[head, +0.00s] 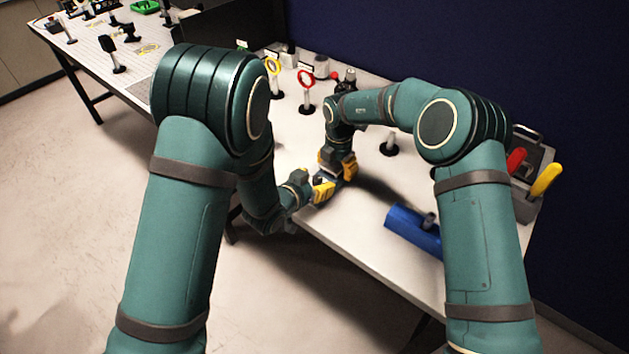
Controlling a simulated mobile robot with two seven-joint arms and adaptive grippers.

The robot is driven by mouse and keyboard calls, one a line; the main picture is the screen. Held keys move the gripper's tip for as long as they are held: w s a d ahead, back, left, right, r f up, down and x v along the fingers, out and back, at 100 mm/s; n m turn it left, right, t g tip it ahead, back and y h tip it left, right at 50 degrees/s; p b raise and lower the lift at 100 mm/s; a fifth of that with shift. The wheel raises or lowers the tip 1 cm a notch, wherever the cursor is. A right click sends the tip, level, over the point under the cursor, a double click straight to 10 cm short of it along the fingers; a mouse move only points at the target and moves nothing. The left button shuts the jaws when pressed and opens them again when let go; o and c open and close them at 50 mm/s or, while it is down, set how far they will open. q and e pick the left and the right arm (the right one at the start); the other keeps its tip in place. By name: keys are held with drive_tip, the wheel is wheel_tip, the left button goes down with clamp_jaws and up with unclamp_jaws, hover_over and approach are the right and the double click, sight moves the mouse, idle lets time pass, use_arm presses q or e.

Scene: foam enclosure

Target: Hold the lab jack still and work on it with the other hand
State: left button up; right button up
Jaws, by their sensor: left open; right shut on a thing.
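The two grippers meet close together at the near edge of the white table (385,235). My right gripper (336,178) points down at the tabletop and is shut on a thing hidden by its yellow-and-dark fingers. My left gripper (323,191) comes in from the left, low beside the right one, and is open. I cannot make out the lab jack; the grippers cover the spot between them. Whether the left fingers touch anything is too small to tell.
A blue cylinder (405,224) lies to the right on the table, partly behind my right arm. Red-ringed (307,80) and yellow-ringed (273,66) stands are at the back. A grey box (533,150) with red and yellow handles is far right.

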use_arm(q)
clamp_jaws()
drive_tip(key=shift+a+m+g+h, duration=0.1)
drive_tip(key=shift+m+g+h, duration=0.2)
drive_tip(key=shift+m+h, duration=0.1)
idle(0.6)
drive_tip(key=m+h, duration=0.1)
drive_tip(key=m+g+h, duration=0.1)
drive_tip(key=shift+w+a+m+g, duration=0.15)
drive_tip(key=shift+m+g, duration=0.15)
drive_tip(key=shift+m+g+h, duration=1.1)
drive_tip(key=shift+m+g, duration=0.3)
drive_tip(key=shift+g, duration=0.3)
